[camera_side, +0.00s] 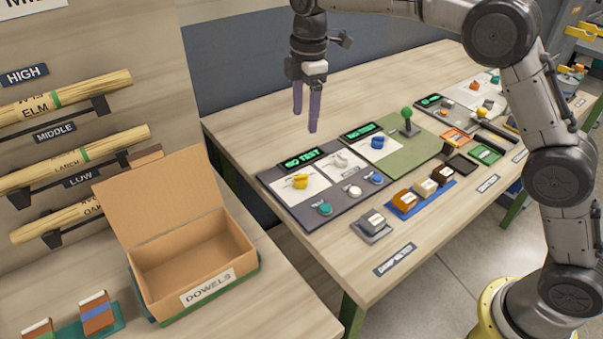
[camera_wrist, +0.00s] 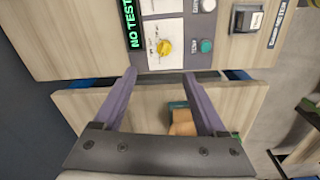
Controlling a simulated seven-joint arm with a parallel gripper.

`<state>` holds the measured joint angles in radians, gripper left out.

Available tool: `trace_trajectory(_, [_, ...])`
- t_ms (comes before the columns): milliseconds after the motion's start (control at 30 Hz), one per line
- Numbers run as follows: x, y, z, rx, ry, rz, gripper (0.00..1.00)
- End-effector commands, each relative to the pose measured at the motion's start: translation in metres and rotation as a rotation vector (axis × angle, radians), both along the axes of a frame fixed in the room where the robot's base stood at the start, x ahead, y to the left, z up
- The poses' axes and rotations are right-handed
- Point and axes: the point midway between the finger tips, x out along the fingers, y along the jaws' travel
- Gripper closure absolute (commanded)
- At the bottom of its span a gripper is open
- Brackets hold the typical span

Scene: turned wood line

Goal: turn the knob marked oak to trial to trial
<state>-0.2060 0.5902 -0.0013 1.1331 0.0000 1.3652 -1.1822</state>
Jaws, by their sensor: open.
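The yellow knob also shows in the wrist view (camera_wrist: 164,46), ahead of my fingers. My gripper (camera_side: 306,112) is open and empty, in the air above the far side of the panel. Its two purple fingers frame a gap in the wrist view (camera_wrist: 160,80).
Round buttons, one teal (camera_side: 325,209), sit along the panel's near edge. Lit green displays (camera_side: 303,159) stand behind the knobs. A green-topped lever (camera_side: 407,118) rises to the right. An open dowels box (camera_side: 190,262) stands on the left bench. The table behind the panel is clear.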

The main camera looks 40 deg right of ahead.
Motion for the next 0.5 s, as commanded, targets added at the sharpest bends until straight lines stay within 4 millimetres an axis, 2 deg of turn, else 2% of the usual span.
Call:
trace_trajectory(33, [0.001, 0.004, -0.014, -0.005, 0.023, 0.005, 0.26])
trace_trajectory(100, [0.001, 0.006, -0.025, -0.01, 0.044, 0.01, 0.26])
trace_trajectory(333, [0.0, 0.009, -0.046, -0.013, 0.057, 0.016, 0.26])
trace_trajectory(500, [-0.001, 0.009, -0.077, -0.013, 0.06, 0.015, 0.26])
